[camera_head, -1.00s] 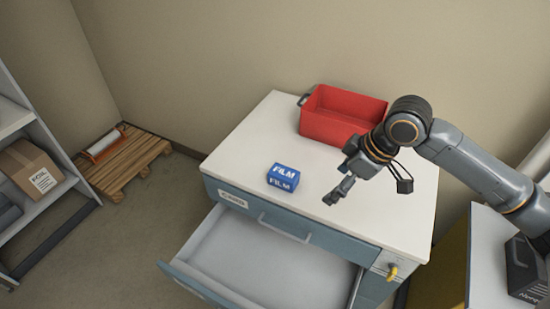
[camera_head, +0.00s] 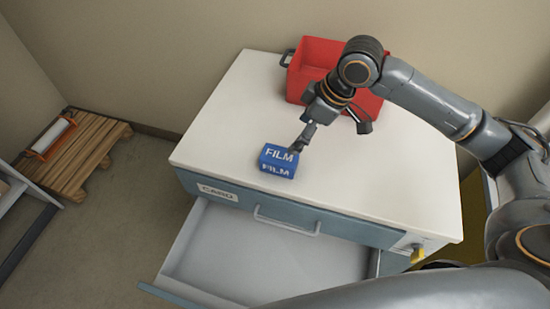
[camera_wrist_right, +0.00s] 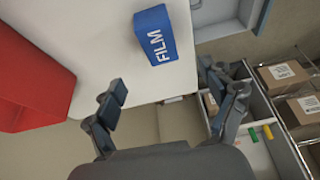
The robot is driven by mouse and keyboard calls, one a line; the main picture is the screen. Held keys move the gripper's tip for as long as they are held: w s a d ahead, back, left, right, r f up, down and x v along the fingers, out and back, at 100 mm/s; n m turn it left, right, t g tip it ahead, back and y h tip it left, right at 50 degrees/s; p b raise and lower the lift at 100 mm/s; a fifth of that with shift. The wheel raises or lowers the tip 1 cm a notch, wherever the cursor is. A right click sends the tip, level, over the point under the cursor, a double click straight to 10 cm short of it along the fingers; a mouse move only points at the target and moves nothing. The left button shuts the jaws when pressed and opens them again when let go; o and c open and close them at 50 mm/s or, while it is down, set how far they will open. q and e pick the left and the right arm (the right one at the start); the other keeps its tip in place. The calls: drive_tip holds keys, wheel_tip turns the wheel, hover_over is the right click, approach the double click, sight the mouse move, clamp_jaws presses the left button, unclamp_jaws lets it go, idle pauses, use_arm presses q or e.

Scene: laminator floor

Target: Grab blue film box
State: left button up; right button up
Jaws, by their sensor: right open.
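The blue film box (camera_head: 279,160), with white FILM lettering, sits on the white cabinet top near its front edge. My right gripper (camera_head: 300,146) is right beside it, at its upper right side; I cannot tell from the head view whether a finger touches it. In the right wrist view the blue film box (camera_wrist_right: 155,36) is beyond the fingertips, between the lines of the two fingers. The right gripper (camera_wrist_right: 165,85) is open and empty there. My left gripper is not in view.
A red bin (camera_head: 312,62) stands at the back of the cabinet top. Below the top, an empty drawer (camera_head: 265,255) is pulled open. A yellow key (camera_head: 417,254) sticks out at the front right. A wooden pallet (camera_head: 75,160) lies on the floor at left.

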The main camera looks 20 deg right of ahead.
sight(281, 155)
drive_tip(key=x, duration=0.7)
drive_tip(key=shift+s+a+p, duration=0.1)
drive_tip(key=shift+s+p, duration=0.05)
drive_tip(key=shift+p, duration=0.25)
drive_tip(key=shift+a+f, duration=0.1)
drive_tip(key=shift+f, duration=0.25)
drive_tip(key=x, duration=0.1)
drive_tip(key=p+x, duration=0.1)
drive_tip(key=x, duration=0.3)
drive_tip(key=shift+w+r, duration=0.1)
drive_tip(key=shift+w, duration=0.15)
drive_tip(key=shift+w+f, duration=0.1)
drive_tip(key=shift+f, duration=0.2)
drive_tip(key=shift+f+p, duration=0.2)
drive_tip(key=shift+p, duration=0.25)
drive_tip(key=c, duration=1.3)
drive_tip(key=shift+c, duration=0.7)
